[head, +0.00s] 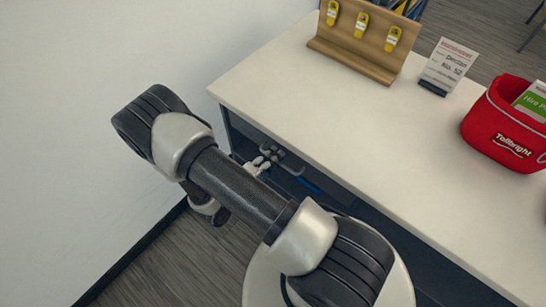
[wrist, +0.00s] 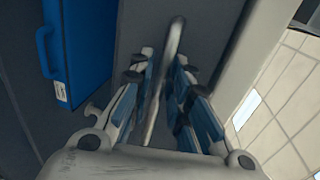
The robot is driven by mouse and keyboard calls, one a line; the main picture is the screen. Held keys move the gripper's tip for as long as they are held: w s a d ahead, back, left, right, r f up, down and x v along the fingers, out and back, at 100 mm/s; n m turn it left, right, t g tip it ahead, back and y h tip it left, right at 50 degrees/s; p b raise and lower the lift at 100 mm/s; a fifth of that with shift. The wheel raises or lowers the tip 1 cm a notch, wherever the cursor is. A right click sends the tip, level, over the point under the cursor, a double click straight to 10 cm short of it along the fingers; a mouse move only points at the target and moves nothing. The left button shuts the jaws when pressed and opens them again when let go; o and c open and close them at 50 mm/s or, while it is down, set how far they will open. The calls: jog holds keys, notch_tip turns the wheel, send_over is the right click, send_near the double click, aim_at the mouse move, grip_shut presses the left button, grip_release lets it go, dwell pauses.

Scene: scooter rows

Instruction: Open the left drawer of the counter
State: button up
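The counter (head: 330,115) has a pale top and a dark front. In the wrist view, a grey drawer front (wrist: 205,25) carries a long metal bar handle (wrist: 170,50). My gripper (wrist: 161,68) has its blue-padded fingers on either side of this handle, with narrow gaps showing, so it looks open around the bar. In the head view my gripper (head: 266,160) is at the counter's front near its left end, partly hidden by my arm and the counter edge. Most of the drawer front is hidden in the head view.
A blue panel (wrist: 85,45) with its own blue handle and a small label is left in the wrist view. On the countertop are a wooden key stand (head: 345,50), a sign card (head: 449,65) and a red basket (head: 500,130). A white wall (head: 70,130) stands left.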

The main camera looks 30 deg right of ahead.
jog(key=shift+c, duration=0.3)
grip_shut()
